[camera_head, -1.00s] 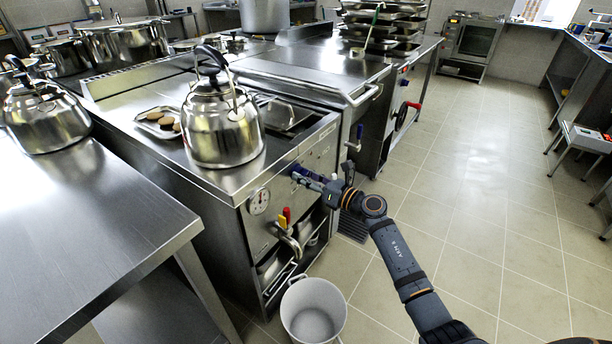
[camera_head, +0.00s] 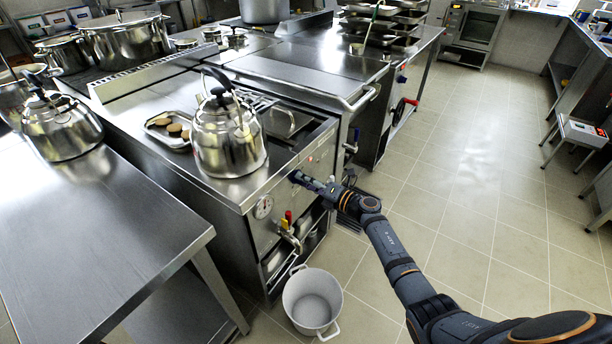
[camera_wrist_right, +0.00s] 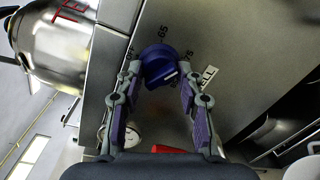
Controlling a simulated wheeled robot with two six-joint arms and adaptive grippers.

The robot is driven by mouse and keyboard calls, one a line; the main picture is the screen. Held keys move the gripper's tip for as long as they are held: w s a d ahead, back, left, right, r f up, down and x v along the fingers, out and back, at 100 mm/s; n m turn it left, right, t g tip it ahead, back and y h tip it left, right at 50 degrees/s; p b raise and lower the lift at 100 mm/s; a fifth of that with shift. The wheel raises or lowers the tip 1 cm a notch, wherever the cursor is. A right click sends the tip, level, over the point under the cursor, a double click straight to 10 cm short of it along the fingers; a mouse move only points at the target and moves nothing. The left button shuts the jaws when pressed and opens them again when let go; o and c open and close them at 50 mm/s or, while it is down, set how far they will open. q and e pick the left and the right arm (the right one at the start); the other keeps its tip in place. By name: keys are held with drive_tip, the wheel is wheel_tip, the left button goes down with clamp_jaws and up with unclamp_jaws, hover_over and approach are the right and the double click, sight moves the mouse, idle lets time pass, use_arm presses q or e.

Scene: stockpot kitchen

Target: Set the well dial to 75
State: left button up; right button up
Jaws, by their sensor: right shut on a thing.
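The well dial (camera_wrist_right: 155,60) is a round dark blue knob on the steel front panel, with the numbers 65 and 75 printed around it. A white mark shows on its raised grip; I cannot tell which number it points to. My right gripper (camera_wrist_right: 160,74) has its two fingers on opposite sides of the knob and is shut on it. A partly hidden label ending in "ELL" (camera_wrist_right: 208,76) is beside the right finger. In the head view my right gripper (camera_head: 298,178) is at the panel and hides most of the dial. My left gripper is not in view.
A kettle (camera_head: 228,143) stands on the counter above the panel. A grey pot (camera_head: 312,299) stands on the floor below.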

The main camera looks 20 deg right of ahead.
drive_tip(key=shift+r+m+p, duration=0.1)
drive_tip(key=shift+m+p, duration=0.85)
drive_tip(key=shift+m, duration=0.45)
drive_tip(key=o, duration=1.2)
drive_tip(key=shift+c, duration=0.2)
drive_tip(key=v, duration=1.2)
drive_tip(key=shift+d, duration=0.15)
drive_tip(key=shift+w, duration=0.1)
